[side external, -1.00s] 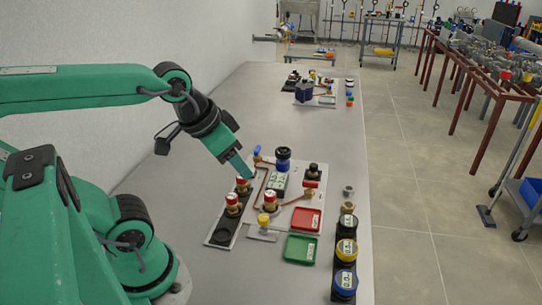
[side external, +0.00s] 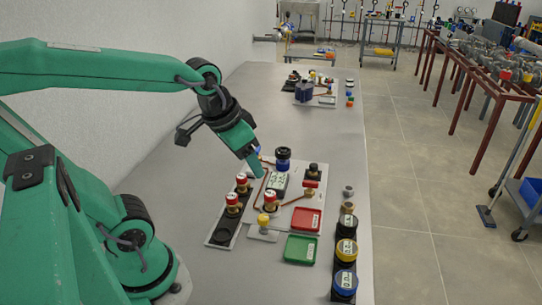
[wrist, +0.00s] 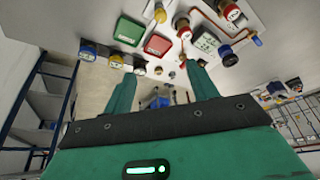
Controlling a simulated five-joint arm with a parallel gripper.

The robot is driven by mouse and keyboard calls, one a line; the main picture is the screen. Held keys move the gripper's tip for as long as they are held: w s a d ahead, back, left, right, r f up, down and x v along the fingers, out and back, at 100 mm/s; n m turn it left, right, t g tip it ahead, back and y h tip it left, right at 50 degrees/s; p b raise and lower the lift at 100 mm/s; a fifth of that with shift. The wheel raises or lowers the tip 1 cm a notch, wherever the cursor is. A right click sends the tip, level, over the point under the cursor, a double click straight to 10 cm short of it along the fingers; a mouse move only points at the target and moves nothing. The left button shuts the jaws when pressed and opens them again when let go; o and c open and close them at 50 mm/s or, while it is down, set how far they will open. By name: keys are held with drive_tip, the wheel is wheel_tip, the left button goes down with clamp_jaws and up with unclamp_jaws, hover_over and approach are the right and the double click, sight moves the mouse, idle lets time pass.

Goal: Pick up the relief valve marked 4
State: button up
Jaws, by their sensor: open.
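Three red-capped brass relief valves show in the side view: one (side external: 242,184) at the back of the dark rack, one (side external: 232,205) in front of it, and one (side external: 270,202) on the light plate. Their cap marks are too small to read, so I cannot tell which is 4. In the wrist view two red-capped valves show, one (wrist: 182,23) near the top middle and one (wrist: 230,10) at the top edge. My gripper (side external: 257,170) is open and empty above the plate, behind the valves. Its two fingers stand apart in the wrist view (wrist: 160,74).
A red tray (side external: 307,220) and a green tray (side external: 300,249) lie right of the valves. Yellow and blue round parts (side external: 345,250) line the table's right side.

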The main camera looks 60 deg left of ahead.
drive_tip(key=w+a+f+g, duration=0.2)
drive_tip(key=w+a+f, duration=0.1)
drive_tip(key=w+f, duration=0.25)
drive_tip(key=g, duration=0.2)
hover_over(271, 193)
drive_tip(key=f, duration=0.7)
drive_tip(key=shift+s+d, duration=0.2)
drive_tip(key=shift+s, duration=0.05)
drive_tip(key=shift+w+a+f, duration=0.2)
drive_tip(key=shift+a+f, duration=0.05)
drive_tip(key=shift+f, duration=0.25)
drive_tip(key=shift+f, duration=0.1)
drive_tip(key=shift+f, duration=1.2)
drive_tip(key=shift+f, duration=0.1)
drive_tip(key=shift+f, duration=2.5)
